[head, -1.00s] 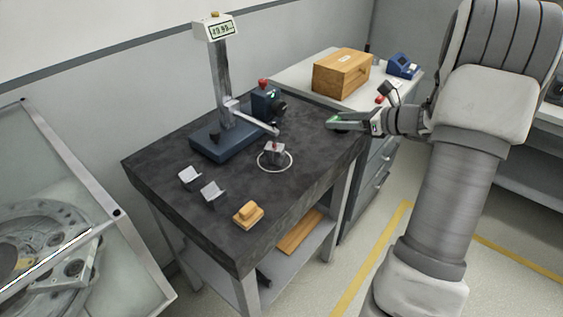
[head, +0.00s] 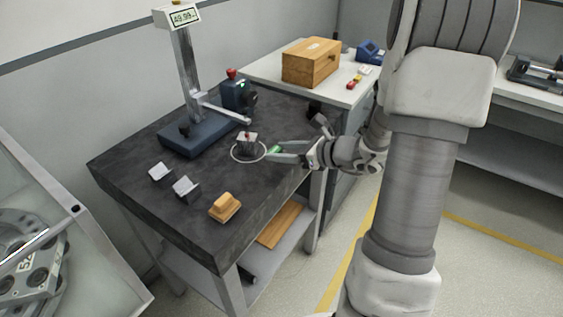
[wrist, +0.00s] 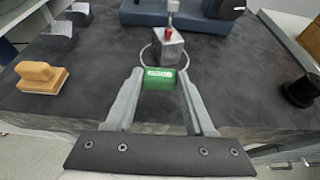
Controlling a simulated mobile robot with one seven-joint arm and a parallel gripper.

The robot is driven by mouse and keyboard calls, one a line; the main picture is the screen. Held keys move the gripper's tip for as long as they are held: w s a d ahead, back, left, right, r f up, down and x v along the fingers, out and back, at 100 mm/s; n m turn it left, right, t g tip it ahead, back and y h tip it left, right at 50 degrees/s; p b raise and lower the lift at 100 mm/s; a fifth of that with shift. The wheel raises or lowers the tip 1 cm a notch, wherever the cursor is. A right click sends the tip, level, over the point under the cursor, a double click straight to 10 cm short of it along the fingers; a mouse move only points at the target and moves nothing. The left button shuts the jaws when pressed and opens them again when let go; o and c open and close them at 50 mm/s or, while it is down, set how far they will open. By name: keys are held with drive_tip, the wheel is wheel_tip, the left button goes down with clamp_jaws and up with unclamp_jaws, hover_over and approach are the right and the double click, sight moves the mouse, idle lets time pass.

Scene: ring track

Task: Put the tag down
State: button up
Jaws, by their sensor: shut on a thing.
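The green tag (wrist: 159,79) is between the fingertips of my gripper (wrist: 157,86) in the wrist view, with faint white print on it. My gripper is shut on it. In the head view the tag (head: 275,150) shows as a small green patch at the tips of my gripper (head: 276,151), at the right of a white ring. The tag is just in front of a metal block (wrist: 170,47) with a red top. Whether the tag touches the table cannot be told.
The dark stone table (head: 200,205) carries a height gauge (head: 195,135), two grey V-blocks (head: 186,187) and a wooden block (head: 225,207). The white ring (head: 236,157) lies around the metal block. A wooden box (head: 311,62) stands on the cabinet behind. The table's front middle is clear.

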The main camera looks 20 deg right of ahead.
sight(282, 168)
drive_tip(key=shift+f+b, duration=0.3)
drive_tip(key=shift+f, duration=1.2)
drive_tip(key=shift+f, duration=0.15)
drive_tip(key=o, duration=1.3)
drive_tip(key=shift+d+r, duration=0.1)
drive_tip(key=shift+r, duration=0.2)
drive_tip(key=p+v, duration=0.2)
drive_tip(key=v, duration=0.9)
drive_tip(key=shift+s+d, duration=0.2)
drive_tip(key=shift+s, duration=0.15)
